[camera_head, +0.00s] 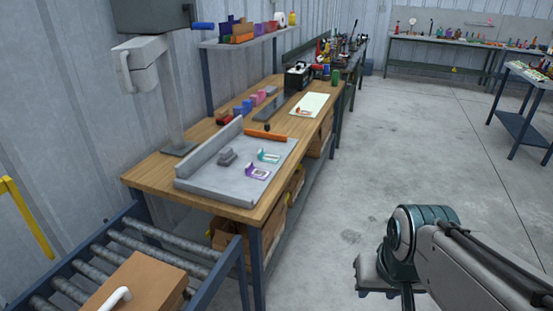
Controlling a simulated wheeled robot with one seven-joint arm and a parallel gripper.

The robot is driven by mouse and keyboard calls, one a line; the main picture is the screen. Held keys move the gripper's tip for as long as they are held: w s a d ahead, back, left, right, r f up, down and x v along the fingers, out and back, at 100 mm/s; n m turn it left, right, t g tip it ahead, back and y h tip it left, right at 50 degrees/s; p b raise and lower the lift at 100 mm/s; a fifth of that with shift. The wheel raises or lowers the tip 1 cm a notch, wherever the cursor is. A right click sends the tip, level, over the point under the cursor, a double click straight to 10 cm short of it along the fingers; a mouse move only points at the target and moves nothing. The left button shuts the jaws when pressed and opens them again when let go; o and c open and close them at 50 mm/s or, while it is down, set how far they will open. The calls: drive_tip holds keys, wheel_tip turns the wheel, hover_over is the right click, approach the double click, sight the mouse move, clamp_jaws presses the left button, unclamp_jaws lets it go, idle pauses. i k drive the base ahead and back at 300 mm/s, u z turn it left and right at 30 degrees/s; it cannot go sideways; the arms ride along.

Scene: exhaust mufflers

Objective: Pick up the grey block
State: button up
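A small grey block (227,156) sits on the grey tray (222,187), which lies on the near part of the wooden workbench (150,173). The block is a slightly stepped shape and stands left of the teal and purple brackets. My gripper (378,292) is at the lower right, over the floor and well to the right of the bench, apart from the block. Its fingers are mostly hidden, so I cannot tell whether it is open or shut.
A teal bracket (269,156), a purple bracket (258,172) and an orange bar (265,135) lie around the tray. A roller conveyor (160,252) with a cardboard box (140,285) stands in front. A grey press (140,65) rises at the left.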

sight(227, 157)
drive_tip(key=z, duration=0.65)
drive_tip(key=i, duration=1.85)
drive_tip(key=u, duration=0.75)
drive_tip(key=i, duration=0.85)
drive_tip(key=u, duration=1.45)
drive_tip(key=i, duration=0.45)
drive_tip(key=u, duration=0.35)
